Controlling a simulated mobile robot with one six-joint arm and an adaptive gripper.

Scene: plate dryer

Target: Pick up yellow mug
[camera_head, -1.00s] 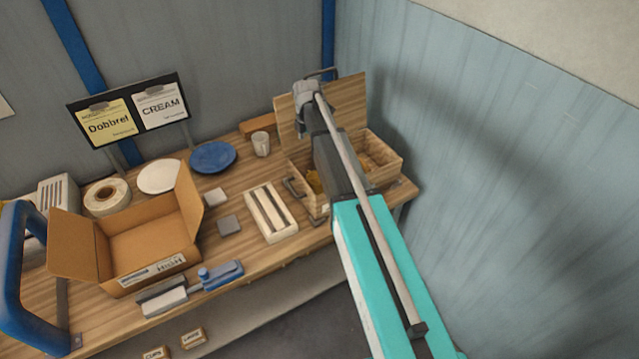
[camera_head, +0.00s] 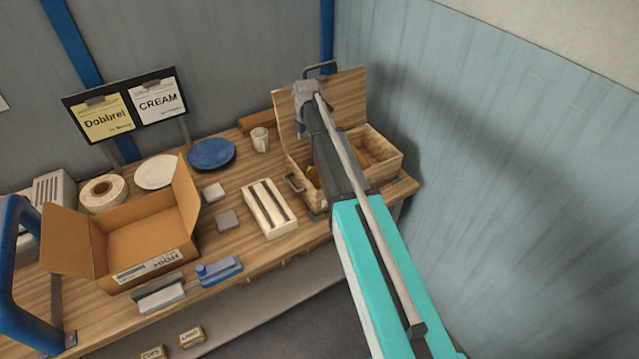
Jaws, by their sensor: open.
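A small patch of yellow (camera_head: 313,174) shows inside the open wooden box (camera_head: 385,168) at the right end of the workbench. It may be the yellow mug, but my arm covers most of it and its shape cannot be made out. My arm reaches over the box, with its far end in front of the raised lid (camera_head: 347,95). My gripper itself cannot be made out; it is hidden behind my arm.
A white mug (camera_head: 260,139) and a blue plate (camera_head: 211,154) stand left of the box. A wall (camera_head: 520,170) closes the right side.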

